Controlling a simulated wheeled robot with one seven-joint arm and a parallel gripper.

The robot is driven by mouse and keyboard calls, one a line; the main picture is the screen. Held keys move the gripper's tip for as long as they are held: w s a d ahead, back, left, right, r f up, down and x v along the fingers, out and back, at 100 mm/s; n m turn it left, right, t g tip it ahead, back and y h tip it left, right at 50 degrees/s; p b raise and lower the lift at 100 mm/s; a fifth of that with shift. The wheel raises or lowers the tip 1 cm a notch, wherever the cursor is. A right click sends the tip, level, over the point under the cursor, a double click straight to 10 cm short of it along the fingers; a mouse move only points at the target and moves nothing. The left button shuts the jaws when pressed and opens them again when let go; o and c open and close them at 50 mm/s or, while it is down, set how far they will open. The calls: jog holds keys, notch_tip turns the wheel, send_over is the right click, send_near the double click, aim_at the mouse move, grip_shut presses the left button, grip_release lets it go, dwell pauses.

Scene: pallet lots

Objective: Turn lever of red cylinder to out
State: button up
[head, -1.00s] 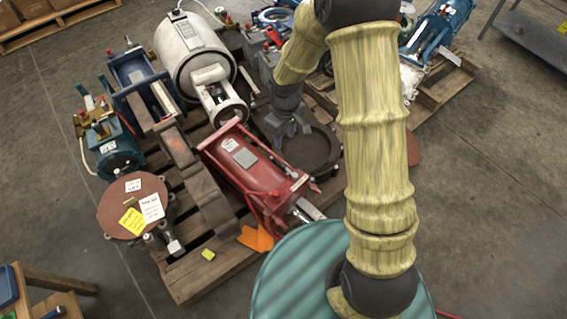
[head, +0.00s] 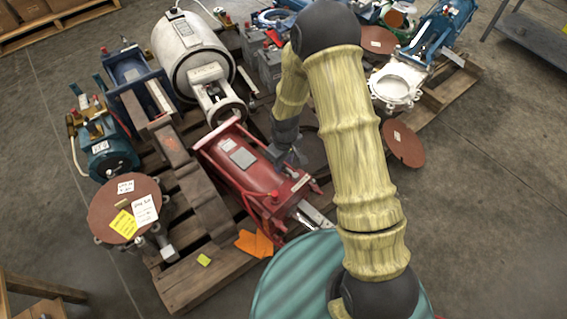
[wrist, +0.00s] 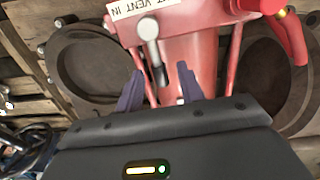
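The red cylinder (head: 250,172) lies on the wooden pallet, its lower end toward my base. In the wrist view its red body (wrist: 190,48) fills the upper middle. A small metal lever (wrist: 153,55) with a pale round pivot stands below a white label (wrist: 142,8), on which "VENT IN" is readable and the rest is cut off. The lever points down the picture, toward the gap between my fingers. My gripper (wrist: 160,84) is open, with one dark finger on each side of the lever's end; contact cannot be told. In the head view my gripper (head: 292,156) is over the cylinder's right side.
A white tank (head: 190,55) stands behind the cylinder, and a blue device (head: 130,75) is at its left. A brown disc with notes (head: 125,205) is at the pallet's left. A teal drum (head: 290,270) is in front. Brown round flanges (wrist: 85,65) flank the cylinder.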

grip_shut()
